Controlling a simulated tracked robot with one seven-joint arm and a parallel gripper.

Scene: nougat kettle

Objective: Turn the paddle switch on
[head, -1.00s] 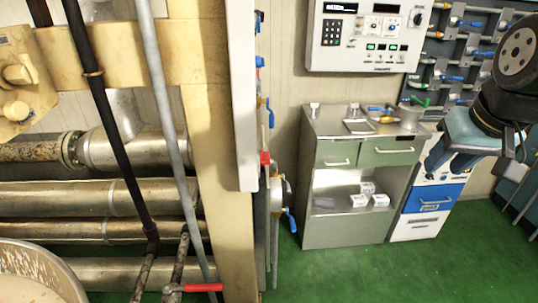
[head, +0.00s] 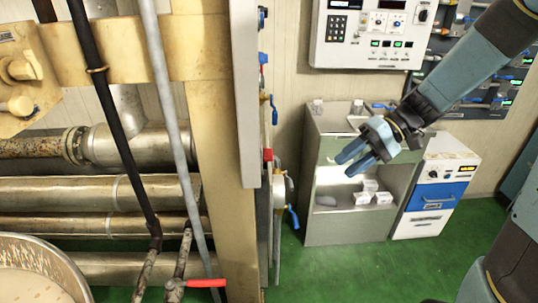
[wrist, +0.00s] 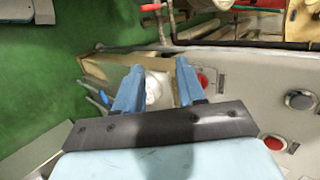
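My gripper (head: 348,163) is in front of the metal cabinet in the head view, pointing left and down. In the wrist view, its two blue fingers (wrist: 158,72) are apart with nothing held between them. A grey control panel (head: 244,100) stands nearly edge-on in the head view, left of my gripper and apart from it. In the wrist view the panel face (wrist: 240,85) carries a red button (wrist: 202,79), a dark round control (wrist: 299,100) and a pale round part (wrist: 154,90) seen between my fingers. I cannot tell which control is the paddle switch.
A metal cabinet (head: 345,220) with small white boxes stands behind my gripper. A white wall control box (head: 370,35) hangs above it. Pipes (head: 90,195) and a kettle rim (head: 45,255) fill the left. Green floor (head: 350,275) is open in front of the cabinet.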

